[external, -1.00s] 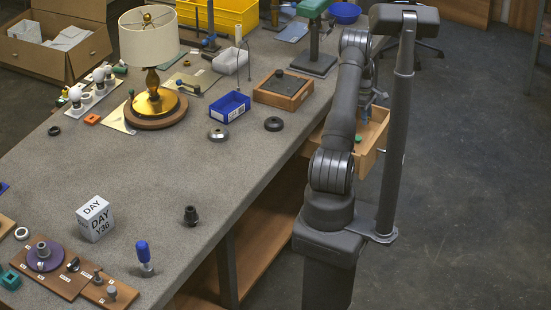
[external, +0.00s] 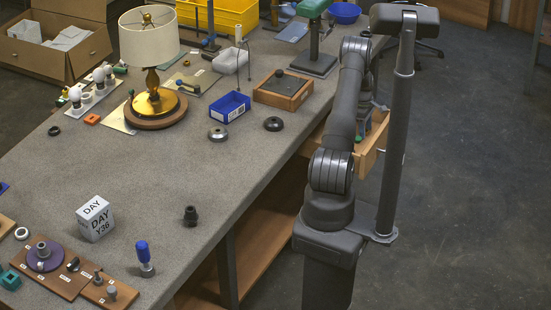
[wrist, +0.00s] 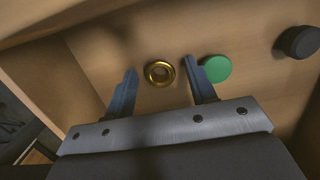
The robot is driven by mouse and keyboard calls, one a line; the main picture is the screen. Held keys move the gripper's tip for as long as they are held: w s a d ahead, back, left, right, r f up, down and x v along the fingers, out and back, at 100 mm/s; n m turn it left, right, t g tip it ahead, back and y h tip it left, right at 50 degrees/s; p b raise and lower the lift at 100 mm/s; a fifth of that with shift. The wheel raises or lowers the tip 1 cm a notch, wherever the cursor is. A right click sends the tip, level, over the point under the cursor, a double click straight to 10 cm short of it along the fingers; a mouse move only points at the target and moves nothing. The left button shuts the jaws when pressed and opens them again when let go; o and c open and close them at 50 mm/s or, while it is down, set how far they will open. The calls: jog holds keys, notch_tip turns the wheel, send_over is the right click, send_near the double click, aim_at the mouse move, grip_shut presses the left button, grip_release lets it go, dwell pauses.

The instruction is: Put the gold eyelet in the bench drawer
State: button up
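The gold eyelet (wrist: 160,73), a small shiny ring, lies on the wooden floor of the open bench drawer (wrist: 235,35) in the wrist view. My gripper (wrist: 160,67) is open, with its two blue-grey fingers on either side of the eyelet and gaps visible on both sides. In the external view the drawer (external: 368,159) juts out from the bench's right side, and my gripper is down at it, mostly hidden by my arm. I cannot make out the eyelet in that view.
A green disc (wrist: 217,68) lies in the drawer just right of my right finger. A black round part (wrist: 299,42) lies farther right. The drawer walls are close around my gripper. A wooden box (external: 283,91) stands on the bench above.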

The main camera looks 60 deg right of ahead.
aim_at(362, 132)
notch_tip(362, 132, up, 12)
jog(key=w, duration=0.1)
jog(key=shift+w, duration=0.25)
dwell(0.5)
jog(key=f, duration=0.4)
jog(key=s+f, duration=0.1)
jog(key=f, duration=0.7)
jog(key=shift+s+f, duration=0.2)
jog(key=shift+s, duration=0.05)
notch_tip(362, 132, up, 3)
jog(key=shift+r, duration=0.5)
jog(key=shift+f, duration=0.1)
